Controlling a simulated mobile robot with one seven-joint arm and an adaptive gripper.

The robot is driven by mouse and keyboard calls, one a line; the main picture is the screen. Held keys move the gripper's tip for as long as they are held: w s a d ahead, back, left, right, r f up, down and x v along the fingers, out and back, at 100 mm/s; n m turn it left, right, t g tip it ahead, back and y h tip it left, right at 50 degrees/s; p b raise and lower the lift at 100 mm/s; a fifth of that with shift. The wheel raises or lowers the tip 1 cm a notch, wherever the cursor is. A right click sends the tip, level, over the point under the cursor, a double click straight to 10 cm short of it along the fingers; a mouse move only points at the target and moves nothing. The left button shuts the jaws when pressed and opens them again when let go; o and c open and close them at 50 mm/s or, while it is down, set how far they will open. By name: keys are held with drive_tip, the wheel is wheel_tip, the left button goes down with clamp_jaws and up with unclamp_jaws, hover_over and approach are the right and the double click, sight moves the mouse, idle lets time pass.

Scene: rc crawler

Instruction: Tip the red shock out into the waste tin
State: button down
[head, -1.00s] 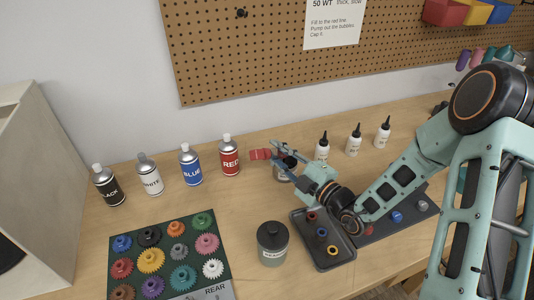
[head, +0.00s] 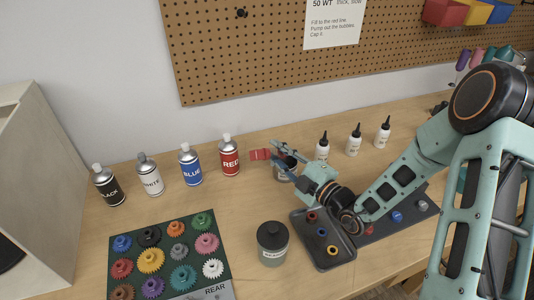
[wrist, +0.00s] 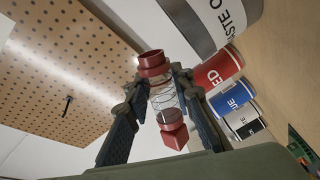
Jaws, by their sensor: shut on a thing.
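The red shock (head: 260,154) is in my gripper (head: 277,153), lying close to sideways in the head view, above the table. I cannot tell whether liquid is in the shock.
Red (head: 230,158), blue (head: 190,166), white (head: 150,176) and black (head: 107,187) spray cans stand left of the tin. A lidded jar (head: 272,246) and dark parts tray (head: 331,258) are in front. White bottles (head: 353,141) stand to the right.

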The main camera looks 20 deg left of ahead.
drive_tip(key=n+b, duration=0.1)
drive_tip(key=n, duration=0.4)
drive_tip(key=shift+s, duration=0.1)
drive_tip(key=shift+r+n+b, duration=0.15)
drive_tip(key=shift+n+b, duration=0.3)
drive_tip(key=shift+n, duration=0.55)
drive_tip(key=r+n, duration=0.1)
drive_tip(key=n, duration=0.1)
drive_tip(key=r+n, duration=0.1)
drive_tip(key=n, duration=0.1)
drive_tip(key=w+r+n, duration=0.1)
drive_tip(key=r+n, duration=0.1)
drive_tip(key=shift+d+n+b, duration=0.25)
drive_tip(key=shift+n+b, duration=0.05)
drive_tip(key=shift+w+d+r+n+b, duration=0.15)
drive_tip(key=shift+r+n+b, duration=0.15)
drive_tip(key=shift+r+n, duration=0.75)
drive_tip(key=shift+f, duration=0.2)
